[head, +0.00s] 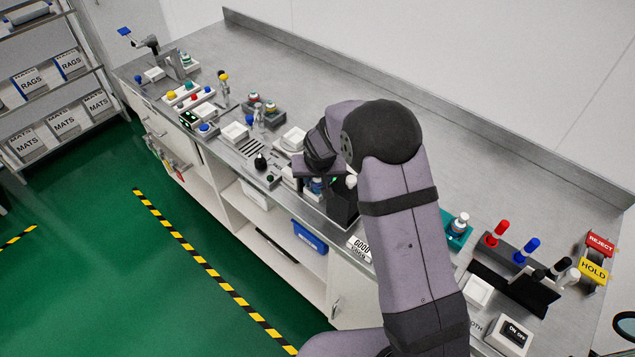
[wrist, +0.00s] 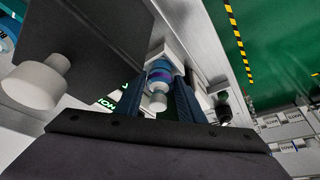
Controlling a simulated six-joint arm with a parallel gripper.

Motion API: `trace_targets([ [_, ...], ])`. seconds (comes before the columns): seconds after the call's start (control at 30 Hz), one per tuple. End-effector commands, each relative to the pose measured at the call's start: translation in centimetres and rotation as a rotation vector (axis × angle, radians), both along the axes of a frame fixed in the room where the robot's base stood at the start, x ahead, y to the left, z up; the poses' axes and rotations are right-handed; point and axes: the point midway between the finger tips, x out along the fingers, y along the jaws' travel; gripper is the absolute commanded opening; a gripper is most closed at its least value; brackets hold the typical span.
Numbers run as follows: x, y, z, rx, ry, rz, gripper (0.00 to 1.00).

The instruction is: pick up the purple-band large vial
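The purple-band vial (wrist: 159,74) shows in the wrist view with a white cap, a purple band and a blue band. It stands at a white holder. My gripper (wrist: 157,95) has its two dark blue fingers apart, one on each side of the vial in the picture. A gap shows between the vial and each finger, and I cannot tell how far beyond the tips it is. In the head view my gripper (head: 318,180) is low over the bench by a dark box, and a bit of blue and white shows under it. My arm hides much of that area.
A dark box (head: 343,207) stands right beside my gripper; its dark panel (wrist: 95,45) and a white knob (wrist: 36,85) fill the wrist view's left. A teal tray (head: 460,240) with a vial and a rack of colored-top items (head: 515,252) lie right. Several fixtures crowd the left.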

Motion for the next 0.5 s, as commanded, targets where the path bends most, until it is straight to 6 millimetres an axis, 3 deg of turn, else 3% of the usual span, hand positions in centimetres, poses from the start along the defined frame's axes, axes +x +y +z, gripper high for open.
trace_targets([
  [0.17,0.02,-0.02,-0.04,0.0,0.0,0.0,0.35],
  [0.3,0.01,-0.02,-0.02,0.0,0.0,0.0,0.07],
  [0.5,0.02,-0.01,0.01,0.0,-0.001,0.0,0.04],
])
